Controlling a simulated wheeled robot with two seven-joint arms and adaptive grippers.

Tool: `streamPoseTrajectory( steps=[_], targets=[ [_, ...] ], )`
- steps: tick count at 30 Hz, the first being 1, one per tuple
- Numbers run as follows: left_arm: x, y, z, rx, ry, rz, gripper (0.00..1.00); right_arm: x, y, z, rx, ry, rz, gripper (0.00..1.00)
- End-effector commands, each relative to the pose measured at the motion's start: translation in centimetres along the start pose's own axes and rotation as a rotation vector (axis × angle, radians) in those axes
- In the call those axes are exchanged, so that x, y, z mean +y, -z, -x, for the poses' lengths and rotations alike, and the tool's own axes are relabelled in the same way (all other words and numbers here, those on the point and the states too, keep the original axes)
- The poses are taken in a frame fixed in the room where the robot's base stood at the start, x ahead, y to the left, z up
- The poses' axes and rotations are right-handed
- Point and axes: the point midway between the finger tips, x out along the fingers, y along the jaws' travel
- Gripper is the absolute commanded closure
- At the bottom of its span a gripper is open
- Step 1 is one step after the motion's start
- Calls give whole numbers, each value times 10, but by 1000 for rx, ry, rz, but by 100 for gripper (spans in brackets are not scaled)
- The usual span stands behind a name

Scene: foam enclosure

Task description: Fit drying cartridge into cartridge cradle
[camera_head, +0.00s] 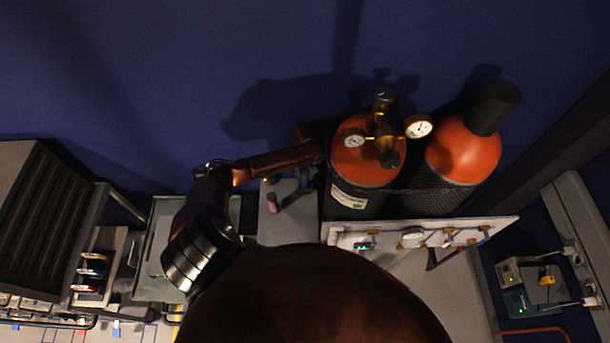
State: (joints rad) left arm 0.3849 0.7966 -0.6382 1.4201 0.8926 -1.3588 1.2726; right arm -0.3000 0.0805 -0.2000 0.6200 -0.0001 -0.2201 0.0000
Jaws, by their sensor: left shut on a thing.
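My left gripper (288,200) hangs at the end of the left arm, over a grey surface (270,232) just left of the gas cylinders. It is small and dark in the picture. A short pinkish piece (272,203) shows at its fingertips, and the gripper is shut on it. It looks like the drying cartridge, but it is too small and dim to be sure. I cannot make out the cartridge cradle. My right gripper is not in view.
Two orange gas cylinders (361,168) with gauges (418,127) stand close to the right of the gripper, behind a white panel with valves (420,234). A dark slatted cabinet (45,220) stands at left. Boxes with cables (540,282) are at right. A blue wall closes the back.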

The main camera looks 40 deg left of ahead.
Motion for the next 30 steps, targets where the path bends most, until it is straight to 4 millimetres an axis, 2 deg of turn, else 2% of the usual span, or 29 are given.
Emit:
streamPoseTrajectory(
  steps=[1,2,10,21,26,30],
  targets=[
    [0,0,-1,0,0,0,100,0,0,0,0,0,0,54],
    [0,0,-1,1,0,0,70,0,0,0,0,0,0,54],
    [0,0,-1,0,-1,0,52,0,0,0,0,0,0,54],
    [0,0,4,0,-2,-1,51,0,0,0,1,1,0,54],
    [0,1,26,2,-2,-2,51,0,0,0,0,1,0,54],
    [0,1,57,3,-2,-2,51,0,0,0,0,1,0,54]
  ],
)
